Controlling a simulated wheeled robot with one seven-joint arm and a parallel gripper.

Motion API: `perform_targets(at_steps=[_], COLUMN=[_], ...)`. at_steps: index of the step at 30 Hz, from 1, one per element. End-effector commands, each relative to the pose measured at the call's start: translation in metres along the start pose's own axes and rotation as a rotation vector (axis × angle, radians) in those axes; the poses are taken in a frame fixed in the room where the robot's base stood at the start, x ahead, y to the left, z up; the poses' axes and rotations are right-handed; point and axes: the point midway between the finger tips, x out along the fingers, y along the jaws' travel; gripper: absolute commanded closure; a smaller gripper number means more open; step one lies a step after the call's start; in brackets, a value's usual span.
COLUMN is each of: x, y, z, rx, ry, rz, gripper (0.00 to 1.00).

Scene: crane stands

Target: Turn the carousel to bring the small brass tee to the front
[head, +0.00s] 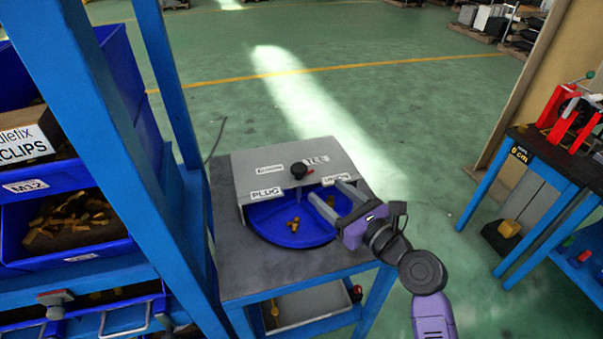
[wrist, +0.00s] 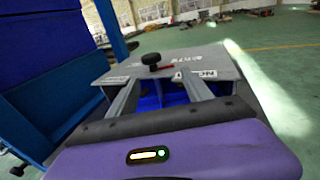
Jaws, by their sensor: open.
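The carousel is a blue round tray (head: 270,230) under a grey cover (head: 262,160), on a grey-topped blue stand. A black knob (head: 298,170) with a red pointer stands on the cover; it also shows in the wrist view (wrist: 151,58). Labels on the cover read PLUG, TEE and apparently UNION; another is hard to read. A small brass fitting (head: 293,224) lies in the exposed front section; its kind is unclear. My gripper (head: 327,190) is open at the tray's front right, its fingers reaching toward the cover's front edge.
A blue rack (head: 85,110) with blue bins of brass parts stands close on the left. A blue bench (head: 540,160) with a red fixture (head: 572,115) is on the right. Open green floor lies behind and between them. A grey tray (head: 310,305) sits on the stand's lower shelf.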

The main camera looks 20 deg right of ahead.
Motion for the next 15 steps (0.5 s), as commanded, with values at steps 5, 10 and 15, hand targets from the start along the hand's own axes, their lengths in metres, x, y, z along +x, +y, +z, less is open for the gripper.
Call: perform_targets(at_steps=[5,10,15], x=[0.001,0.009,0.035], y=[0.015,0.016,0.016], z=[0.008,0.013,0.015], rx=[0.006,0.008,0.009], ry=[-0.049,-0.061,-0.062], rz=[-0.008,-0.013,-0.011], gripper=[0.41,0.41,0.41])
